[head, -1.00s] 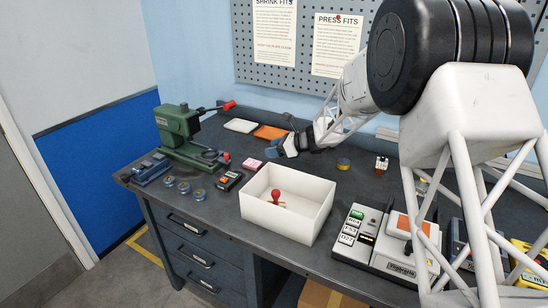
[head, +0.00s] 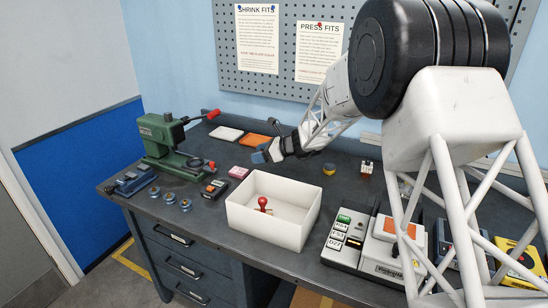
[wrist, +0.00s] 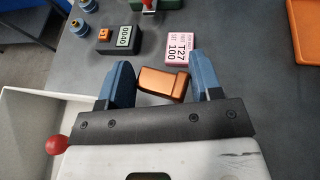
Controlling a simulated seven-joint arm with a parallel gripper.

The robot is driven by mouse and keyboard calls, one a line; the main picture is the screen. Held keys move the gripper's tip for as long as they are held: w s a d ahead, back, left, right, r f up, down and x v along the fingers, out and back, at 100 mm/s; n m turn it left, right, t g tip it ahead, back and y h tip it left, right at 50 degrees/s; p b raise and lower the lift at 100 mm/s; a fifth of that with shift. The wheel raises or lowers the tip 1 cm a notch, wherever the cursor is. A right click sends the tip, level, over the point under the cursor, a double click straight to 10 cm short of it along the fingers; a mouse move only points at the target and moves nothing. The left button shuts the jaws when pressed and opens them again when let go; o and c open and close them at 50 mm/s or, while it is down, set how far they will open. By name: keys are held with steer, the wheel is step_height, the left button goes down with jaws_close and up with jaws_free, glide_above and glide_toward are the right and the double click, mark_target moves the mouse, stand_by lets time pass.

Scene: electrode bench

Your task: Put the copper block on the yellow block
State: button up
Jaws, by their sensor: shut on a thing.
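The copper block (wrist: 163,84) sits between the blue fingers of my gripper (wrist: 165,76) in the wrist view, turned a little askew. My gripper is shut on it. In the head view my gripper (head: 264,154) is over the bench behind the white box, and I cannot make out the copper block there. I cannot pick out a plain yellow block for certain. A small yellow and dark round piece (head: 329,169) stands on the bench to the right of my gripper.
An open white box (head: 262,228) with a red-knobbed piece (head: 263,204) stands in front of my gripper. A pink block (head: 239,172) and a small timer (head: 214,188) lie to the left, near a green press (head: 165,140). An orange tray (head: 258,141) lies behind.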

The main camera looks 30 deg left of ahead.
steer(key=w+d+m+t, duration=0.1)
steer(key=d+m+t, duration=0.2)
steer(key=d, duration=1.1)
steer(key=w+d+f+m+t, duration=0.1)
steer(key=d+t, duration=0.4)
steer(key=d, duration=0.9)
steer(key=w+m, duration=0.1)
steer(key=m, duration=0.1)
steer(key=shift+d+f+m+h, duration=0.2)
steer(key=shift+f+m+h, duration=0.1)
steer(key=shift+m, duration=0.1)
steer(key=shift+w, duration=0.15)
glide_above(330, 166)
steer(key=shift+f, duration=0.75)
steer(key=shift+f, duration=0.1)
steer(key=shift+f, duration=1.65)
steer(key=shift+f, duration=0.15)
steer(key=o, duration=1.1)
